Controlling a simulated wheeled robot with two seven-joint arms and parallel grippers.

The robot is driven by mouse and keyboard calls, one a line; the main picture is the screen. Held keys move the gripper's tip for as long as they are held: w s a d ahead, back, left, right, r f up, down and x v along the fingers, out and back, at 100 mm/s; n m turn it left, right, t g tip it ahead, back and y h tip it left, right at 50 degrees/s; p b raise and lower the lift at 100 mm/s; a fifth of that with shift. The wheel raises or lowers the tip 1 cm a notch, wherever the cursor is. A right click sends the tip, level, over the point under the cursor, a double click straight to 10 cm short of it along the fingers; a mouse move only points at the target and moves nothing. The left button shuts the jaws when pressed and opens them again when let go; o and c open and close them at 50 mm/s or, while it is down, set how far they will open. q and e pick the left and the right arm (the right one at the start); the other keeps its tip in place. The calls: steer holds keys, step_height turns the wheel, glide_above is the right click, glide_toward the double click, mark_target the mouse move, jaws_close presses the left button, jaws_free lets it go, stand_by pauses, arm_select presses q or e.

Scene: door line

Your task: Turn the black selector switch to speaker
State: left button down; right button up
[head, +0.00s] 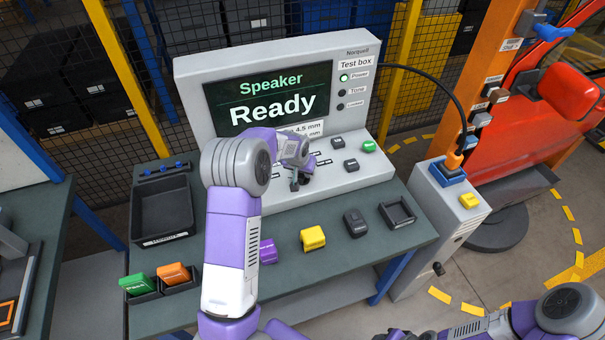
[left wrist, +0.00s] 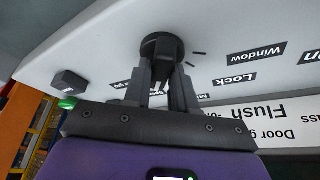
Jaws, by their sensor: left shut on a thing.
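The black selector switch (left wrist: 162,48) is a round knob on the pale panel of the test box (head: 355,180). In the left wrist view the two fingers of my left gripper (left wrist: 163,82) are shut on it. Labels such as Window (left wrist: 257,52) and Lock (left wrist: 235,80) show upside down around the knob; others are partly hidden. In the head view my left gripper (head: 300,180) is at the panel and mostly hides the switch. The screen (head: 268,100) reads "Speaker" and "Ready". My right arm is at the bottom right; its gripper (head: 400,335) is barely visible at the bottom edge.
A green button (head: 369,146) and dark buttons sit on the panel. On the bench are a black tray (head: 136,218), a yellow block (head: 312,238), a purple block (head: 267,251), a dark block (head: 355,223) and an empty holder (head: 398,226). A grey cabinet (head: 430,230) stands to the right.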

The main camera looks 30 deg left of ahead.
mark_target(301, 179)
arm_select(q)
steer(key=shift+n, duration=0.6)
steer(key=shift+y, duration=0.3)
steer(key=c, duration=1)
jaws_free()
steer(key=v, duration=0.7)
steer(key=shift+s+r, duration=0.1)
steer(key=shift+r, duration=0.15)
